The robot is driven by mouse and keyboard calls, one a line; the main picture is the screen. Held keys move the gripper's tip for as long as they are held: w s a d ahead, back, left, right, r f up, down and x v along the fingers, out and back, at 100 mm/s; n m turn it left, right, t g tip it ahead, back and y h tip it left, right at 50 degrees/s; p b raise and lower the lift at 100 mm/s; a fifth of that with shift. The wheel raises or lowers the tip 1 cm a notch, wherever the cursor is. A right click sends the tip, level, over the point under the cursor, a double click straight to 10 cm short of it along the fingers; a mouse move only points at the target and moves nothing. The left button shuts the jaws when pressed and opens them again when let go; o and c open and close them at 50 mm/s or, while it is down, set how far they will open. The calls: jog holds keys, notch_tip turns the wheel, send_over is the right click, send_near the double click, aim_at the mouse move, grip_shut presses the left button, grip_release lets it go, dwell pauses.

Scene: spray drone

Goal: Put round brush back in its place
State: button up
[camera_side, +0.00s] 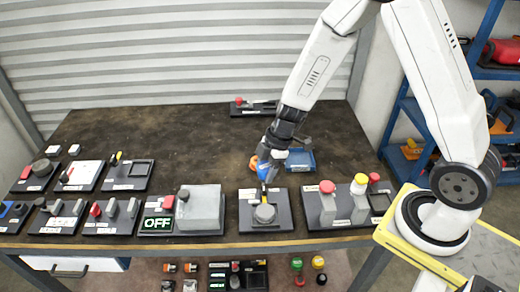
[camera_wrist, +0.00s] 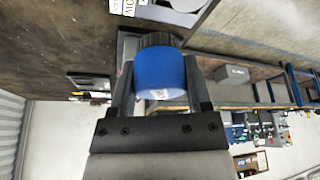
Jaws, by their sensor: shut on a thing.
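My gripper (camera_side: 266,163) is above the workbench, over the back edge of a dark panel with a round grey knob (camera_side: 265,214). It is shut on a blue cylinder with a dark ribbed end (camera_wrist: 160,72), which seems to be the round brush. The brush sits between both fingers in the wrist view; its blue body also shows below the fingers in the side view (camera_side: 263,173). An orange part (camera_side: 254,162) shows beside it; I cannot tell what it belongs to. A blue tray (camera_side: 301,161) lies just right of the gripper. I cannot tell which spot is the brush's place.
A grey box (camera_side: 200,209) and a lit OFF sign (camera_side: 157,224) stand left of the knob panel. A panel with red and yellow-topped posts (camera_side: 345,204) stands right. Several small panels fill the left side. The bench's middle back (camera_side: 180,130) is clear.

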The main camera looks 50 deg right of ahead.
jog(key=w+d+m+t, duration=0.1)
jog(key=w+m, duration=0.4)
jog(key=w, duration=0.1)
jog(key=shift+d+r+t+h, duration=0.4)
jog(key=shift+r, duration=0.05)
send_near(219, 171)
jog(key=shift+w+a+f, duration=0.1)
jog(key=shift+a+f, duration=0.1)
jog(key=shift+a, duration=0.3)
jog(key=shift+a+f, duration=0.2)
jog(key=shift+a, duration=0.25)
jog(key=shift+w+f, duration=0.55)
jog(key=shift+w+f, duration=0.15)
jog(key=shift+f, duration=0.1)
jog(key=shift+w+f, duration=0.1)
jog(key=shift+f, duration=1.45)
jog(key=shift+f, duration=0.2)
